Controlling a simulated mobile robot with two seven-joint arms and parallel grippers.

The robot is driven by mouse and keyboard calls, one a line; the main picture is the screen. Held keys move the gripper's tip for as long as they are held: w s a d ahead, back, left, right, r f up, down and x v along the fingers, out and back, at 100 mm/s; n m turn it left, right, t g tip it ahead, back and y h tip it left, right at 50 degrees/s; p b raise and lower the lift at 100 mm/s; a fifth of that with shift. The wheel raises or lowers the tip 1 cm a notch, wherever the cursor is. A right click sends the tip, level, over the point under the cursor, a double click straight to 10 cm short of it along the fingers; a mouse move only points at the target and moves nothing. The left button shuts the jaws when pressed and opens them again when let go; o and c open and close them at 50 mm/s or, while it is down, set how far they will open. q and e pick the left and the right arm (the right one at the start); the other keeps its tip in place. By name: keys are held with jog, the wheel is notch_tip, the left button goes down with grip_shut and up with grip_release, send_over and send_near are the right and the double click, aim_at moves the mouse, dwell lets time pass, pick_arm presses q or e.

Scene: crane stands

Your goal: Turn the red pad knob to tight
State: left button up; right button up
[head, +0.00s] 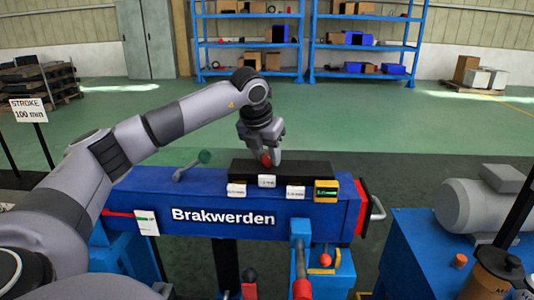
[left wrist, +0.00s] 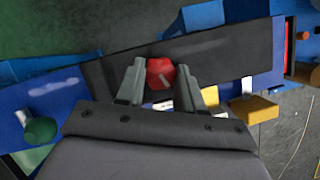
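The red pad knob (head: 266,160) sits on the dark block on top of the blue beam marked "Brakwerden". My left gripper (head: 268,156) points down at it from above. In the left wrist view the red knob (left wrist: 160,73), with a pale mark on its face, lies between the two fingertips (left wrist: 161,75). The fingers lie close along both sides of it; I cannot tell whether they press on it. Small white labels (head: 267,181) stand in front of the knob, their writing too small to read. My right gripper is not in view.
A yellow box with a green display (head: 326,191) stands right of the labels. A green-knobbed lever (head: 204,157) rises at the beam's left. A grey motor (head: 483,205) sits on a blue bench at right. Shelves (head: 308,42) stand far back; the floor between is clear.

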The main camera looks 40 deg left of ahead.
pick_arm(q)
jog(key=shift+a+m+h+p, duration=0.1)
jog(key=shift+m+h+p, duration=0.5)
jog(key=shift+m, duration=0.9)
jog(key=o, duration=1.1)
jog(key=shift+c, duration=0.2)
jog(key=shift+r, duration=0.1)
jog(key=v, duration=0.7)
jog(key=shift+s, duration=0.15)
